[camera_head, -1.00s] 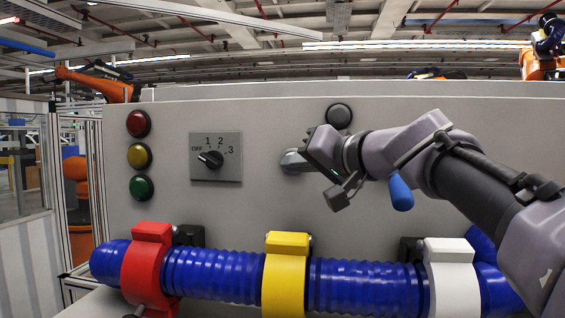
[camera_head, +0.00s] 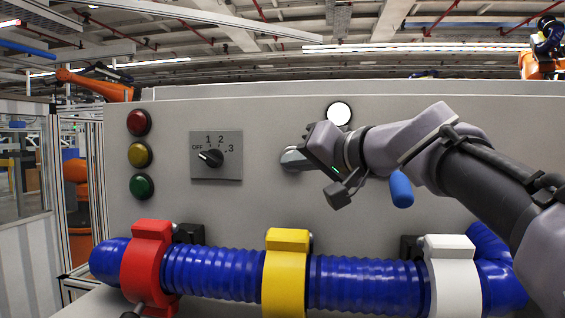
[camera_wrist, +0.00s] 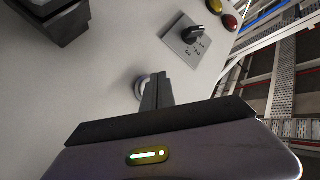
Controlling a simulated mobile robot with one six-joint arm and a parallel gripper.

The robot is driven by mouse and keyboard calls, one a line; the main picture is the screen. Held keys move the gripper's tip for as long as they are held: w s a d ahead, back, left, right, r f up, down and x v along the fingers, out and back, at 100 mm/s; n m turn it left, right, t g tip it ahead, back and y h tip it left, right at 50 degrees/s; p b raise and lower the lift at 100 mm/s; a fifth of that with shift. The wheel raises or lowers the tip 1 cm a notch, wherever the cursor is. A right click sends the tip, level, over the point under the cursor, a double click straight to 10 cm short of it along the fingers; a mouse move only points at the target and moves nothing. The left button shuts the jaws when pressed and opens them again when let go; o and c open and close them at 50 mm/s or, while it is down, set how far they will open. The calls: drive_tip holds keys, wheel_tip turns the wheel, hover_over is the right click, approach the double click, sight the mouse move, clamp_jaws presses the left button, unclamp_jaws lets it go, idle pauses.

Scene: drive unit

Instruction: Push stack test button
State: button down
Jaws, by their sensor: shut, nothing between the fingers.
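A grey panel (camera_head: 250,115) stands in front of me. My gripper (camera_head: 284,160) is shut and reaches to the panel face, right of the rotary switch. In the wrist view its closed fingers (camera_wrist: 158,82) are in front of a round, light grey button-like part (camera_wrist: 139,88), partly hidden by them. Touching looks likely, but the exact contact is hidden. The part's label cannot be seen. A round lamp (camera_head: 339,113) just above my wrist glows white.
Red (camera_head: 138,123), yellow (camera_head: 138,155) and green (camera_head: 140,187) round lights sit left of the rotary switch (camera_head: 211,157). A blue corrugated hose (camera_head: 212,272) runs below, with red (camera_head: 146,265), yellow (camera_head: 285,270) and white (camera_head: 451,275) clamps.

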drive_tip(key=s+b, duration=0.1)
drive_tip(key=s, duration=0.2)
drive_tip(key=s+a+b, duration=0.1)
drive_tip(key=s, duration=0.1)
drive_tip(key=shift+s, duration=0.4)
